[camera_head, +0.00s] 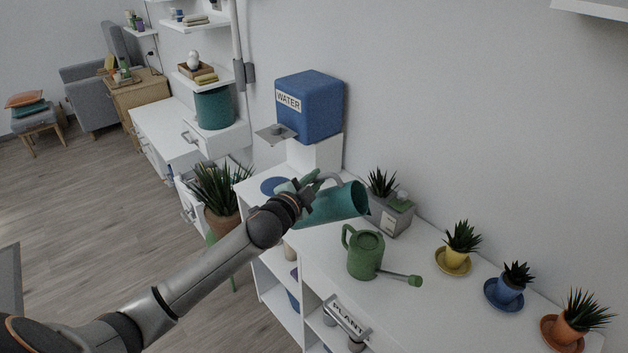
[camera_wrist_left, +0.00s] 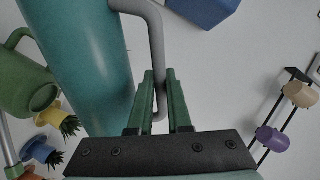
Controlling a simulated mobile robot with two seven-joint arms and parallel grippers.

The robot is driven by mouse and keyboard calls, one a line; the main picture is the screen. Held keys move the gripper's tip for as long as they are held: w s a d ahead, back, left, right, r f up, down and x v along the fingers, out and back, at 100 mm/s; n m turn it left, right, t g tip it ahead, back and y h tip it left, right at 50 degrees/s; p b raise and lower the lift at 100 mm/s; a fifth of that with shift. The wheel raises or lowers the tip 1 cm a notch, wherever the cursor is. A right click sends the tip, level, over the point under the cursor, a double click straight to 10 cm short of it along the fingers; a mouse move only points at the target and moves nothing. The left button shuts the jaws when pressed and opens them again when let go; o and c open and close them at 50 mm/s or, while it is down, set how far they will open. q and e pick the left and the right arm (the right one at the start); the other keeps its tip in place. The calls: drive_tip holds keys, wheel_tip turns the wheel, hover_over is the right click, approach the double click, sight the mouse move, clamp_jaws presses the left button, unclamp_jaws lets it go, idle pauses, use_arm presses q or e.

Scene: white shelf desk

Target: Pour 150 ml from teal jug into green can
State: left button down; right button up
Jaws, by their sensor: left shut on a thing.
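The teal jug (camera_head: 335,204) is held in the air above the white desk, tilted far over with its mouth to the right. My left gripper (camera_head: 308,186) is shut on the jug's grey handle. In the left wrist view the gripper (camera_wrist_left: 160,110) closes around the handle (camera_wrist_left: 153,40), beside the teal jug body (camera_wrist_left: 85,65). The green can (camera_head: 364,258) stands upright on the desk, below and right of the jug, its spout pointing right. It also shows at the left of the left wrist view (camera_wrist_left: 22,85). I see no stream, and the liquid levels are hidden.
A grey planter (camera_head: 391,219) stands right behind the jug's mouth. Yellow (camera_head: 453,260), blue (camera_head: 505,292) and orange (camera_head: 566,331) potted plants line the desk's right. A blue water tank (camera_head: 310,105) and a terracotta-potted plant (camera_head: 222,222) are left of the jug.

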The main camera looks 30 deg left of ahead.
use_arm(q)
drive_tip(key=shift+w+d+r+m, duration=0.15)
drive_tip(key=shift+d+r+m, duration=0.8)
drive_tip(key=shift+m, duration=0.15)
idle(6.9)
